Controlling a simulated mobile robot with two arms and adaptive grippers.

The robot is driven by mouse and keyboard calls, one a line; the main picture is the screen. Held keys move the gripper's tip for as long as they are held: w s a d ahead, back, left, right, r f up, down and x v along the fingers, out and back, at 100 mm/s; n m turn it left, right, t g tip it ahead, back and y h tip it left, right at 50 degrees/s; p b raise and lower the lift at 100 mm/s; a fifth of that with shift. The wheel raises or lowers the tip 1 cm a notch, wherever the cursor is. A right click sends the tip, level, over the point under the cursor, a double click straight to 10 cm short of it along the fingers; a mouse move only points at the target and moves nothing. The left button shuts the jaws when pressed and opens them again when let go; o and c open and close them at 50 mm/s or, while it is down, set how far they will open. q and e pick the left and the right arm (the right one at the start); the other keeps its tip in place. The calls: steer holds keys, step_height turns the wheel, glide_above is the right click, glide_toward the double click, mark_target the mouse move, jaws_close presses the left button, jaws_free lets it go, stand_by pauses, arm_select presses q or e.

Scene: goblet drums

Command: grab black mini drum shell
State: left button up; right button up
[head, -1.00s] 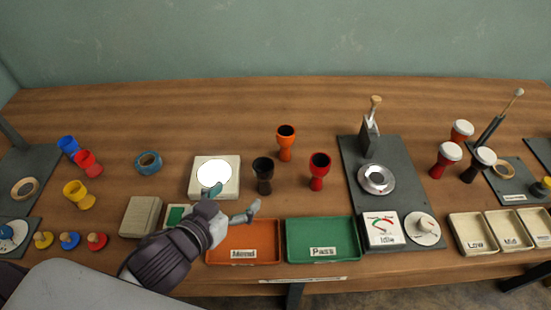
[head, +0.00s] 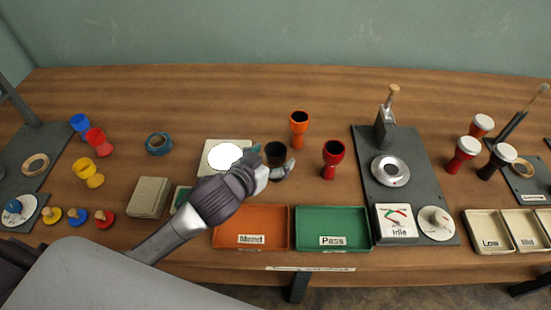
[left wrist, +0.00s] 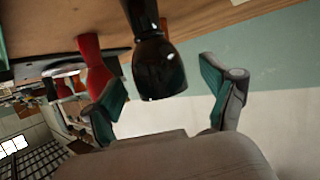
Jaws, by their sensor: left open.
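The black mini drum shell (head: 275,149) stands upright on the table, between the white lit pad and the red shell. My left gripper (head: 273,160) is open at it, with one finger on each side. The gripper hides the lower part of the shell in the head view. In the left wrist view the glossy black shell (left wrist: 155,55) lies between the two spread fingertips (left wrist: 168,88), with gaps visible on both sides. My right gripper is not in view.
An orange shell (head: 299,124) stands behind and a red shell (head: 332,160) to the right, both near the gripper. The white lit pad (head: 207,156) is just left. The orange Mend tray (head: 222,238) and green Pass tray (head: 357,240) lie in front.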

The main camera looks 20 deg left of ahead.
arm_select(q)
steer(key=shift+x, duration=1)
steer(key=c, duration=1.3)
steer(key=shift+r, duration=0.1)
